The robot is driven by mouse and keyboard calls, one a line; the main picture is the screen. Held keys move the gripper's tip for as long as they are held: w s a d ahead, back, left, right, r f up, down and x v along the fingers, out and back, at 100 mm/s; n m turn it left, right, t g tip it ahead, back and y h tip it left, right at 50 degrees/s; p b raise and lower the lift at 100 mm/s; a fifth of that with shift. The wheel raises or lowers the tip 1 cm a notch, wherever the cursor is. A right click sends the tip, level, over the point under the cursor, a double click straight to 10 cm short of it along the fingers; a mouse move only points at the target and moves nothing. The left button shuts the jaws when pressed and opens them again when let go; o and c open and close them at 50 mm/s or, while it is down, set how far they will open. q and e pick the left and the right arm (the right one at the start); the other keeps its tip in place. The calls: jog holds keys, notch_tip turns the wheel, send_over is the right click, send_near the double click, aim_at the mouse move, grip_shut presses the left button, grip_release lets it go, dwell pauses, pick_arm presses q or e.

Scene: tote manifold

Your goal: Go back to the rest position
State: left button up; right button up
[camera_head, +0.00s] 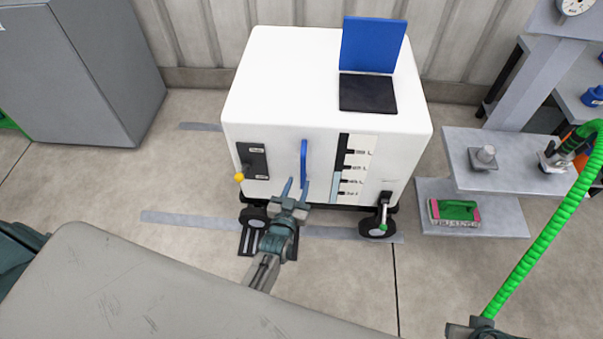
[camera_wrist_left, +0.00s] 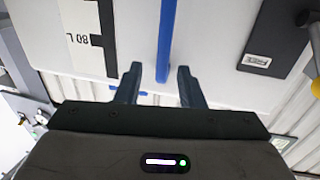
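A white wheeled tote (camera_head: 285,85) stands against the wall with its blue lid (camera_head: 373,45) raised. A blue vertical handle (camera_head: 304,163) is on its front face. My left gripper (camera_head: 295,185) is in front of the tote, just below and left of the handle in the head view. Its two fingers are apart. In the left wrist view the blue handle (camera_wrist_left: 165,45) appears ahead, between the open fingers (camera_wrist_left: 156,85); I cannot tell whether they touch it.
A yellow-tipped lever (camera_head: 239,177) and a level scale (camera_head: 350,165) are on the tote's front. A grey shelf (camera_head: 510,165) at right holds a green brush (camera_head: 454,212). A green hose (camera_head: 545,235) hangs at right. A grey cabinet (camera_head: 90,65) stands left. A grey surface (camera_head: 150,290) fills the foreground.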

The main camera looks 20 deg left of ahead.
pick_arm(q)
jog(key=shift+s, duration=1.1)
